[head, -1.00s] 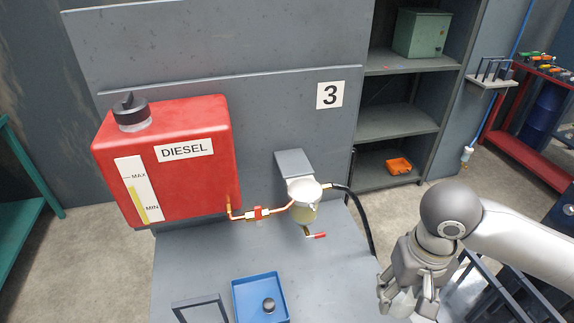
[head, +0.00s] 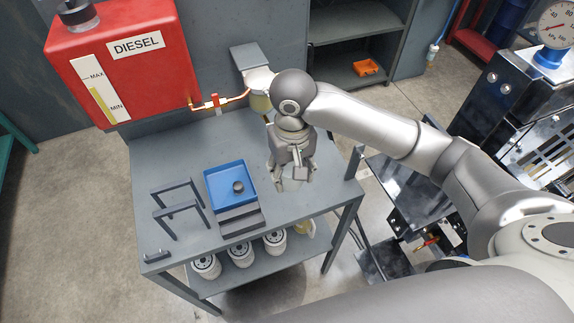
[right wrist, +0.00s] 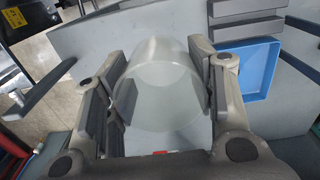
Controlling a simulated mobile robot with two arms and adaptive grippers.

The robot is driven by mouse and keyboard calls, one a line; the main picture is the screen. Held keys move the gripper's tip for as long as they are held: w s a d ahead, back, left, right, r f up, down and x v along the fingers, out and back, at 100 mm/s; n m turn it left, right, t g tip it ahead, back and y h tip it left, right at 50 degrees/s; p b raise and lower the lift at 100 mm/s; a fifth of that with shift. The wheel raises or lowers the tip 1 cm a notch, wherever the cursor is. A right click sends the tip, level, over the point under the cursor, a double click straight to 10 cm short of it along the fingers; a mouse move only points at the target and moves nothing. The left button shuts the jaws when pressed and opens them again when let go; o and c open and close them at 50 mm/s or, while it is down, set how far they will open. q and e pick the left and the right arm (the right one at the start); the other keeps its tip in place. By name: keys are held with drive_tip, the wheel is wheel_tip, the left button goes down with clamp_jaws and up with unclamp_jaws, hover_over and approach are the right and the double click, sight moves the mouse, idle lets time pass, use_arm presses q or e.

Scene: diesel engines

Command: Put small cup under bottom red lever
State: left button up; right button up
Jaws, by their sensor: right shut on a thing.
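My right gripper (head: 292,172) is over the bench in front of the fuel filter, pointing down. In the right wrist view its fingers (right wrist: 160,95) are shut around the small cup (right wrist: 158,85), which is clear and translucent. The filter (head: 261,102) is partly hidden behind my right wrist in the head view. The bottom red lever under it is hidden there. A small red patch shows low in the right wrist view, but I cannot tell what it is. My left gripper is not in view.
A red diesel tank (head: 120,60) is at the back left. A blue tray (head: 231,176) with a dark round part and a dark frame (head: 181,208) stand on the grey bench (head: 150,160). Several white filters (head: 240,254) are on the shelf below. An engine (head: 515,95) is at the right.

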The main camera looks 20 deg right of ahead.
drive_tip(key=w+d+f, duration=0.1)
drive_tip(key=w+f, duration=0.1)
drive_tip(key=w+d+f+p, duration=0.1)
drive_tip(key=w+d+f, duration=0.1)
drive_tip(key=w, duration=0.1)
drive_tip(key=w+d+f, duration=0.1)
drive_tip(key=w+f, duration=0.2)
drive_tip(key=shift+w+d+p, duration=0.15)
drive_tip(key=shift+d+p, duration=0.05)
drive_tip(key=shift+p, duration=0.1)
drive_tip(key=shift+w+d+f, duration=0.3)
drive_tip(key=shift+w+f, duration=0.15)
drive_tip(key=shift+f, duration=0.3)
wheel_tip(320, 180, down, 2)
drive_tip(key=shift+f, duration=0.2)
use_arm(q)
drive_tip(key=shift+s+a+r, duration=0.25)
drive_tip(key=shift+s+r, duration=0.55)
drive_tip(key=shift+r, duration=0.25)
use_arm(e)
drive_tip(key=shift+f, duration=0.25)
drive_tip(key=shift+f, duration=0.1)
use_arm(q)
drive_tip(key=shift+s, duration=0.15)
use_arm(e)
drive_tip(key=o, duration=0.9)
drive_tip(key=shift+c, duration=0.2)
